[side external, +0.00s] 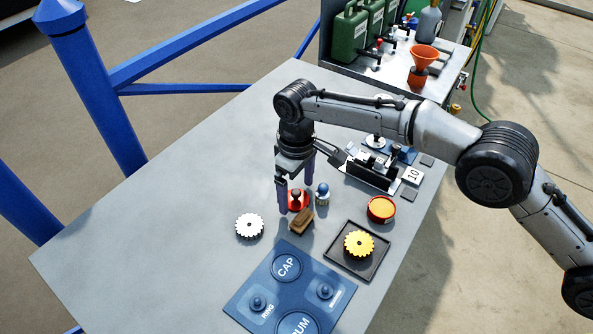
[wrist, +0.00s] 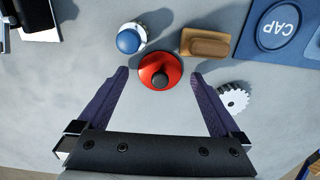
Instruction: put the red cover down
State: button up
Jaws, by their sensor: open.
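The red cover (wrist: 172,68) is a round red disc with a black knob on top. It lies on the grey table, and in the side external view (side external: 303,198) it is partly hidden behind a finger of my gripper. My gripper (wrist: 163,72) points down over it with the fingers spread. In the wrist view the cover lies between and just beyond the fingertips, with a gap on each side. My gripper also shows in the side external view (side external: 296,198). Whether the fingertips touch the table I cannot tell.
A blue-topped knob (wrist: 130,40) and a brown block (wrist: 205,43) stand close to the cover. A white gear (side external: 249,226), a blue CAP mat (side external: 268,285), a black tray (side external: 372,265) with a yellow gear and an orange-filled dish (side external: 381,209) lie around. The table's left side is clear.

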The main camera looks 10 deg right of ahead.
aim_at(297, 192)
notch_tip(297, 192, up, 12)
jog(key=shift+f, duration=0.25)
dwell(0.4)
